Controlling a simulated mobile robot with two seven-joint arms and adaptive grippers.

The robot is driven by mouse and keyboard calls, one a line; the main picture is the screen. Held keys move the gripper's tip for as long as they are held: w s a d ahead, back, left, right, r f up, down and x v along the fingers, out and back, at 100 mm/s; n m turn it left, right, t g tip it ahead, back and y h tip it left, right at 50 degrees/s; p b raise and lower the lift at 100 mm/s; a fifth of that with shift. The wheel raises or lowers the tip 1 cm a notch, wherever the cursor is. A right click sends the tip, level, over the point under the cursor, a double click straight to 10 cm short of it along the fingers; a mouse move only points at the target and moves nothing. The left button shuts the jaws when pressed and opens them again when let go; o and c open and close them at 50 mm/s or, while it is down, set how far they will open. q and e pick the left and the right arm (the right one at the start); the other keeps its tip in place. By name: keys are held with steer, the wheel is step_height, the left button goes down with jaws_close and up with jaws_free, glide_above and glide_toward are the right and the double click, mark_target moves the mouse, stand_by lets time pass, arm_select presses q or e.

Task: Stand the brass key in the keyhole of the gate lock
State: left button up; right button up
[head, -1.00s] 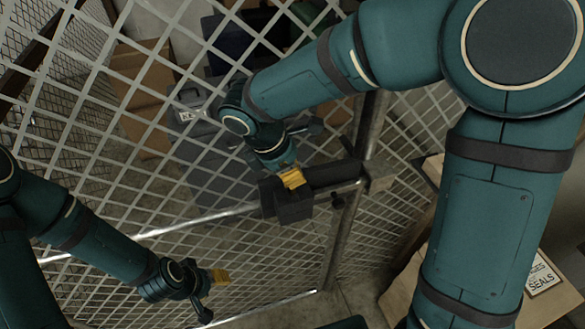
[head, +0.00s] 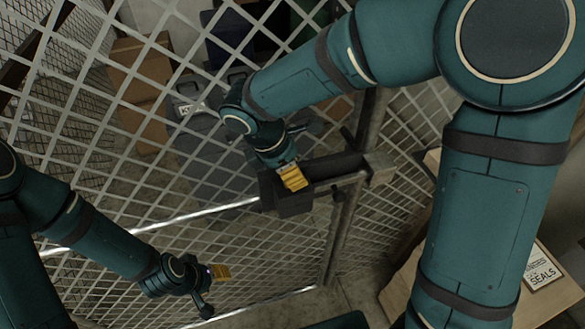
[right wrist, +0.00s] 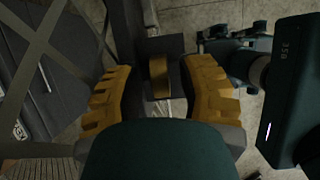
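The dark gate lock (head: 294,205) sits on the mesh gate in the middle of the head view. My right gripper (head: 293,178) is right at it, its yellow fingers pointing down. In the right wrist view the right gripper (right wrist: 160,92) is open, with a finger on each side of a brass piece, seemingly the key (right wrist: 159,77). Gaps show between it and both fingers. The key appears upright against the dark lock body; its lower end and the keyhole are hidden. My left gripper (head: 221,272) is lower left, away from the lock; its finger opening is unclear.
Wire mesh panels (head: 130,190) fill the left and middle. A metal post (head: 340,235) and latch bar (head: 345,170) are beside the lock. A wooden surface (head: 400,290) with a SEALS card (head: 541,268) is at lower right. Boxes (head: 145,85) stand behind the mesh.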

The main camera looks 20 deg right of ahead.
steer(key=v, duration=1.2)
stand_by(0.3)
